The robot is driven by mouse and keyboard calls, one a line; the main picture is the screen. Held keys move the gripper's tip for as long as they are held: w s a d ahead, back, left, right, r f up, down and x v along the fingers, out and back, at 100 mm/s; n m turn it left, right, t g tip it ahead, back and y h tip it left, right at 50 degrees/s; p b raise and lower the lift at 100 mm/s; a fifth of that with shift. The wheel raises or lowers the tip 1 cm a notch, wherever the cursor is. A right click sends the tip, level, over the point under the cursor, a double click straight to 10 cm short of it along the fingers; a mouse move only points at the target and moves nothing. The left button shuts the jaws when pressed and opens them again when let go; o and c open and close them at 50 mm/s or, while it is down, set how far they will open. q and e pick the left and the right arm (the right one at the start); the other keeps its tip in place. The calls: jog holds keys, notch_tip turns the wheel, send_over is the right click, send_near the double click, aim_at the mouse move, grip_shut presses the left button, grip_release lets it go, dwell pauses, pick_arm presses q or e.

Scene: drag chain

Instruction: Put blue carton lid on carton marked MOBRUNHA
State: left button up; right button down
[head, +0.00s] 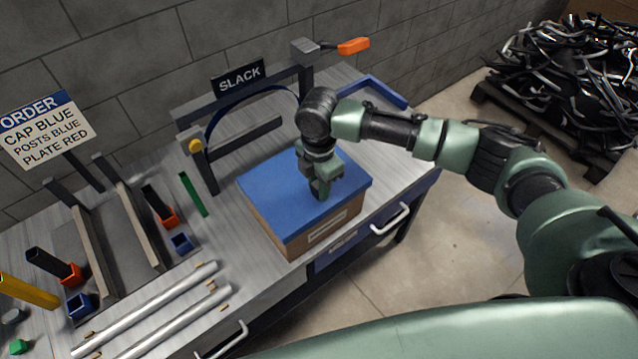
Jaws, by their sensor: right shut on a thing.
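The blue carton lid (272,187) lies on top of a brown cardboard carton (290,236) near the front edge of the bench. The lid looks level and covers the carton's top. A pale label (327,229) is on the carton's front face, but its text is too small to read. My right gripper (320,192) points down at the lid's right part and is shut on the lid, with its fingertips at the top surface. The exact grip point is partly hidden by the gripper. My left gripper is not in view.
A gauge frame with a SLACK sign (238,77) and orange-handled clamp (352,46) stands behind the carton. Silver rails (150,310), blue and orange blocks and an ORDER sign (45,128) are at left. A blue bracket (372,90) lies at the back right.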

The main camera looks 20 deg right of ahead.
jog(key=shift+f+b, duration=0.85)
jog(key=shift+f, duration=1.25)
jog(key=c, duration=1.1)
grip_release()
jog(key=shift+o, duration=0.2)
notch_tip(320, 180, up, 7)
jog(key=shift+f+b, duration=0.1)
jog(key=shift+b, duration=0.9)
jog(key=shift+r, duration=0.55)
